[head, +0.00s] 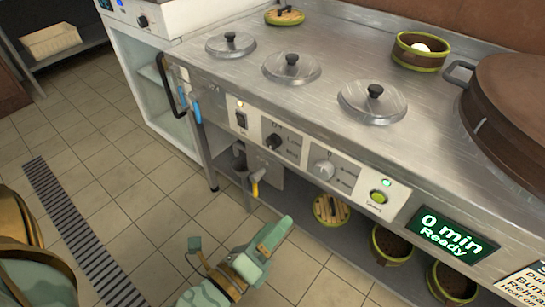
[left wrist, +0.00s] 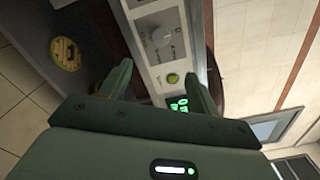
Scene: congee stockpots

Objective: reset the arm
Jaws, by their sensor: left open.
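My left gripper (head: 268,238) is low in the middle of the head view, in front of the steel counter (head: 330,30) and apart from it. In the left wrist view its two fingers (left wrist: 160,85) stand apart with nothing between them. Beyond them are the control panel's white knob (left wrist: 160,37) and lit green button (left wrist: 172,78). My right gripper is in neither view.
The counter has several lidded pots (head: 372,101) and a large brown lid (head: 512,112). A green-rimmed bowl (head: 419,52) holds something white. A display (head: 446,232) reads "0 min Ready". A low shelf holds baskets (head: 391,245). The tiled floor (head: 110,165) has a drain grate (head: 75,225).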

